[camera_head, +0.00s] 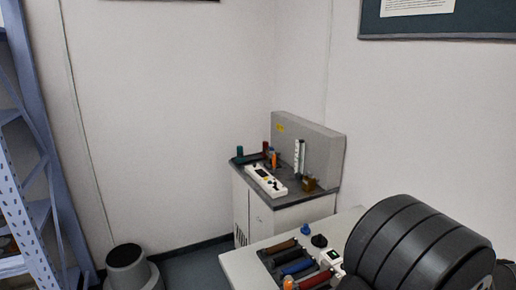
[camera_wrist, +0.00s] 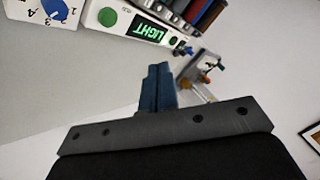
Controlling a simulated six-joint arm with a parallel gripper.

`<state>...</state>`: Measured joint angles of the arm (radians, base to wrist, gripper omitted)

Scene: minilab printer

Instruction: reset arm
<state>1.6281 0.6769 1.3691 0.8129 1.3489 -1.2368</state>
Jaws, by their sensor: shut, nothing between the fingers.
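My gripper (camera_wrist: 158,70) shows in the wrist view as two dark blue fingers pressed together, with nothing between them. It points toward a pale wall and touches nothing that I can see. A white panel (camera_wrist: 128,24) with a green button and a lit "LIGHT" display lies above and beyond the fingertips. In the head view my gripper cannot be made out; a large dark ribbed rounded shape fills the lower right.
In the head view, a white worktop (camera_head: 240,262) holds several coloured rollers (camera_head: 296,266) and a blue knob (camera_head: 305,229). Behind it stands a cabinet (camera_head: 282,215) with a grey machine (camera_head: 310,145). A dark bin (camera_head: 126,258) and blue shelving (camera_head: 22,190) are left.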

